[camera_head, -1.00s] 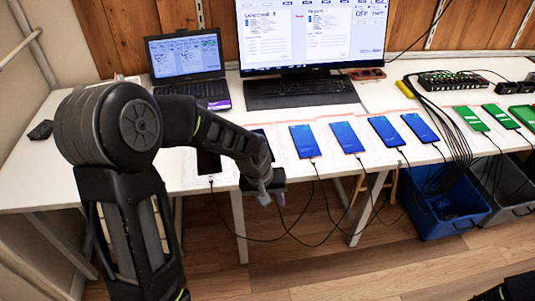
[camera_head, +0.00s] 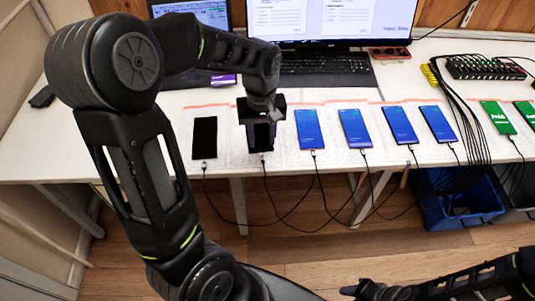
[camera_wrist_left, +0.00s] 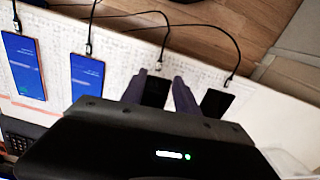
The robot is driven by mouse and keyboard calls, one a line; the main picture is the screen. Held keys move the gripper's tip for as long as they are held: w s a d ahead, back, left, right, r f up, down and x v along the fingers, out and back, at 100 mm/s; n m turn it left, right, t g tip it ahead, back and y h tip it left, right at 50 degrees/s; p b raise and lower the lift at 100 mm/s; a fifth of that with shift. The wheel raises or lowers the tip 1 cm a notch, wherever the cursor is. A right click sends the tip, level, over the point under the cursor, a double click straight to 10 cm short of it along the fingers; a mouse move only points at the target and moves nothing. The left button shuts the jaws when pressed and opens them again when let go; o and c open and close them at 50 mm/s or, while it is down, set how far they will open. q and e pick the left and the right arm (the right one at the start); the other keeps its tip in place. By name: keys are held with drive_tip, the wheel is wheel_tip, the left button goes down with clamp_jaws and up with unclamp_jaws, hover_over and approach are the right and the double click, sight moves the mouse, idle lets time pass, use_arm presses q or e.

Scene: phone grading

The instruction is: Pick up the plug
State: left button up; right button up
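My left gripper (camera_head: 262,116) is over a dark-screened phone (camera_head: 260,138), second from the left in the row. In the left wrist view its two fingers (camera_wrist_left: 160,92) stand apart, with this phone (camera_wrist_left: 155,93) showing between them. A cable plug (camera_head: 262,159) sits at that phone's near end; it also shows in the left wrist view (camera_wrist_left: 158,66), just beyond the fingertips. Whether the fingers touch the phone cannot be told. Another plug (camera_head: 204,164) is at the near end of the leftmost black phone (camera_head: 204,138). My right gripper (camera_head: 366,289) is low at the bottom, its fingers unclear.
Several blue-screened phones (camera_head: 355,128) with cables lie to the right along the white table (camera_head: 230,169). A laptop, a keyboard (camera_head: 325,70) and a monitor stand behind. Cables hang over the front edge. A blue bin (camera_head: 440,208) is below at the right.

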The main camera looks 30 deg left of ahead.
sight(263, 159)
use_arm(q)
drive_tip(key=shift+f, duration=1.35)
drive_tip(key=shift+f, duration=0.1)
drive_tip(key=shift+w+f+p, duration=0.1)
drive_tip(key=shift+f+p, duration=0.2)
drive_tip(key=shift+f, duration=2.2)
drive_tip(key=shift+f, duration=0.2)
clamp_jaws()
